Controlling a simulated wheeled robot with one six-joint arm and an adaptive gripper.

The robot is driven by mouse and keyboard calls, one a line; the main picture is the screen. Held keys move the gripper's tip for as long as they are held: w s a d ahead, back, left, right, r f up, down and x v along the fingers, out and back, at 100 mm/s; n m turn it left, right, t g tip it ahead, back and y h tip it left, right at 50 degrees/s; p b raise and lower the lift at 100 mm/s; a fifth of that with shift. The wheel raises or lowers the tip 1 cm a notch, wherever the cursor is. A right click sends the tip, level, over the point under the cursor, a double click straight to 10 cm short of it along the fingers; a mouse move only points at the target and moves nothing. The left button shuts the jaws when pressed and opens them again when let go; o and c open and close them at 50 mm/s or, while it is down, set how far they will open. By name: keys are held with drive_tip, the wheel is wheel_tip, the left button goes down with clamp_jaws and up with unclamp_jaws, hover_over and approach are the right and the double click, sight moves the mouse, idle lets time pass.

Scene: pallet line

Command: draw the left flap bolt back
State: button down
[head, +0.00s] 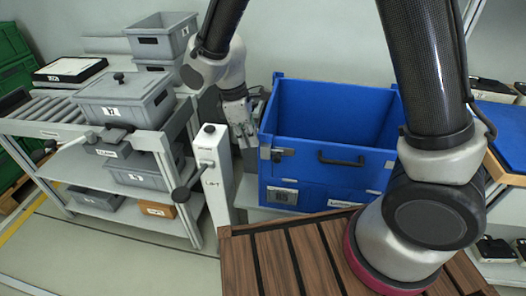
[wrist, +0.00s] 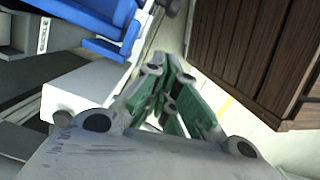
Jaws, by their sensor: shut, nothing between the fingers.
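The blue crate (head: 300,180) stands right of centre in the head view, with a black handle on its front flap. The left flap bolt (head: 279,153) is a small dark and grey fitting at the flap's upper left corner. How far it is drawn cannot be made out. My gripper (head: 244,139) is shut and empty, pointing down just left of that corner, apart from the bolt. In the wrist view my gripper (wrist: 166,72) shows its green-padded fingers together, and part of the blue crate (wrist: 95,20) is at the upper left; the bolt is not clear there.
A white post (head: 213,175) with a black knob stands close to the left of my gripper. A grey rack (head: 70,131) with lidded bins is further left. The slatted wooden pallet (head: 285,255) is in front of the crate. My arm hides the crate's right side.

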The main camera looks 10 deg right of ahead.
sight(263, 151)
drive_tip(key=d+f, duration=0.2)
drive_tip(key=s+d+f, duration=0.1)
drive_tip(key=d+f, duration=0.1)
drive_tip(key=shift+f, duration=0.35)
